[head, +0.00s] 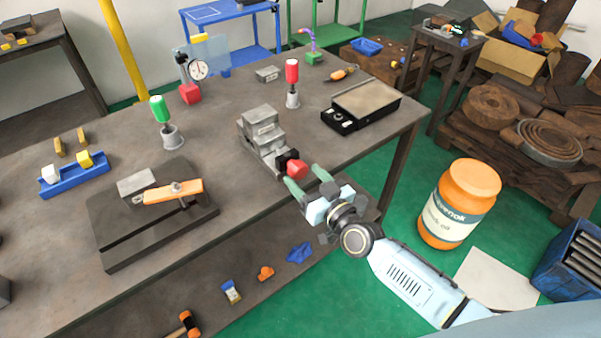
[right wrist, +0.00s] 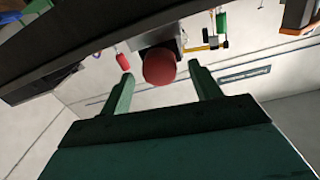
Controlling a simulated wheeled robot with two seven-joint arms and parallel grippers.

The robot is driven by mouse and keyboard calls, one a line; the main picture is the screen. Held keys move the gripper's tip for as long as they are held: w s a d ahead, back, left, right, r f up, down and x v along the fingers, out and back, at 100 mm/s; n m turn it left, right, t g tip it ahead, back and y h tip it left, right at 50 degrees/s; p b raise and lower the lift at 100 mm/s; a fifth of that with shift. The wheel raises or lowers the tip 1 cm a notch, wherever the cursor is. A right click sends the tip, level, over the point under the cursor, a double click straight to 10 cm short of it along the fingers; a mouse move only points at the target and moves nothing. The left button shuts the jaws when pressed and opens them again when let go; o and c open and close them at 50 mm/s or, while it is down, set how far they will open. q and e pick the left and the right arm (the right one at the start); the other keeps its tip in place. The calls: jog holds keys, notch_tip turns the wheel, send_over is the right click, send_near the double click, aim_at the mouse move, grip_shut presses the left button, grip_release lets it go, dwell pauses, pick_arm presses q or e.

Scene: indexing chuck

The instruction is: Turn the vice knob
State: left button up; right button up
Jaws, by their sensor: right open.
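The grey vice (head: 262,138) stands near the front right edge of the workbench. Its red knob (head: 297,169) sticks out from a black end piece toward my right gripper. My right gripper (head: 306,176) is open, its green fingers close to the knob. In the right wrist view the round red knob (right wrist: 159,67) shows just beyond and between the two fingertips (right wrist: 158,72), with a gap on each side. I cannot tell from these views whether the fingertips reach past the knob's face. My left gripper is not in view.
The workbench (head: 240,110) also carries a black box with a beige top (head: 366,99), a red-handled tool (head: 292,82) behind the vice, and a clamp plate with an orange bar (head: 172,191). An orange jar (head: 459,203) stands on the green floor at right.

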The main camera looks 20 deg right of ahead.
jog(key=shift+x, duration=1.3)
jog(key=shift+c, duration=0.4)
jog(key=c, duration=0.9)
jog(key=shift+m, duration=2.2)
jog(key=o, duration=1)
jog(key=v, duration=1.3)
jog(key=shift+s+d+r, duration=0.1)
jog(key=shift+s+r, duration=0.05)
jog(key=shift+s, duration=0.05)
